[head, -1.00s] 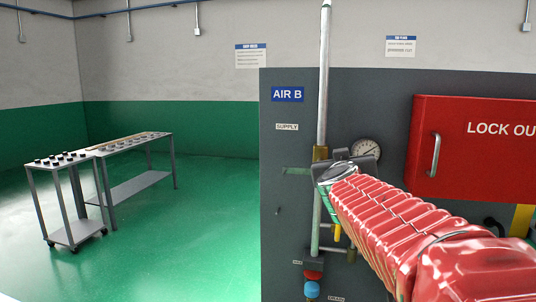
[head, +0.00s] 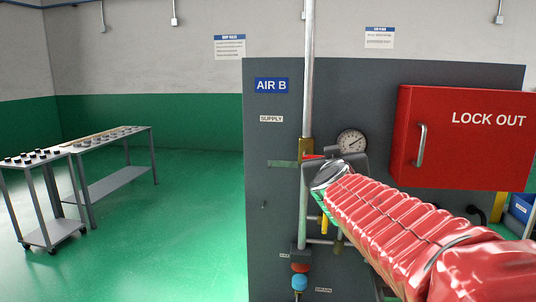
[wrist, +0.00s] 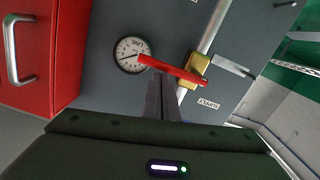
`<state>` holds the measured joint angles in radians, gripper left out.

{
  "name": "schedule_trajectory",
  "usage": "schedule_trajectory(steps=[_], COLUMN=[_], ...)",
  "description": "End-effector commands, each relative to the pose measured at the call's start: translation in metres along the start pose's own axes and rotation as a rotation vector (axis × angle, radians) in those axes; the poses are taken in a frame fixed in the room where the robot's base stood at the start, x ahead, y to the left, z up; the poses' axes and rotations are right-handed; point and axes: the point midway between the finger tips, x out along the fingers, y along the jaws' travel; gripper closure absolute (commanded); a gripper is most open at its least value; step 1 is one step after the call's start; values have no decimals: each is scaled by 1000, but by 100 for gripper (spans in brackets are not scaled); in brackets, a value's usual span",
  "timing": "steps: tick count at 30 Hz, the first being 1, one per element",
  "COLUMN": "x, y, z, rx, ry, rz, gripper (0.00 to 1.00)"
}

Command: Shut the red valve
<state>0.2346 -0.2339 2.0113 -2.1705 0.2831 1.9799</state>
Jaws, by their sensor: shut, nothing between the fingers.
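The red valve's lever (wrist: 172,70) runs from the brass valve body (wrist: 195,72) on the pipe toward the gauge in the wrist view. It lies roughly crosswise to the pipe. In the head view the brass body (head: 305,148) shows, with only a sliver of red (head: 313,157) beside it; the rest is hidden behind my gripper. My gripper (wrist: 160,80) is shut and empty, its fingertips at the lever's side near its middle in the wrist view. I cannot tell whether they touch it. The gripper (head: 335,160) also shows in front of the panel in the head view.
A round gauge (head: 352,142) sits right of the pipe (head: 309,70). A red lockout cabinet (head: 455,150) stands out at the right. Below are a red knob (head: 300,268) and a blue knob (head: 299,283). Tables at the left stand apart; the green floor (head: 170,220) before them is clear.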

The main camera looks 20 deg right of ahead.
Motion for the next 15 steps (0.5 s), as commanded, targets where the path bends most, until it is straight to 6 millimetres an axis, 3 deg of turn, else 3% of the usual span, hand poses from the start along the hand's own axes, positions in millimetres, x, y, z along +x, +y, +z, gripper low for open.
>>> schedule_trajectory(steps=[7, 15], x=[1, 0], y=[-2, 0], z=[7, -1], rx=[-2, 0], ry=[-13, -12], rz=[-4, -2], gripper=[100, 100])
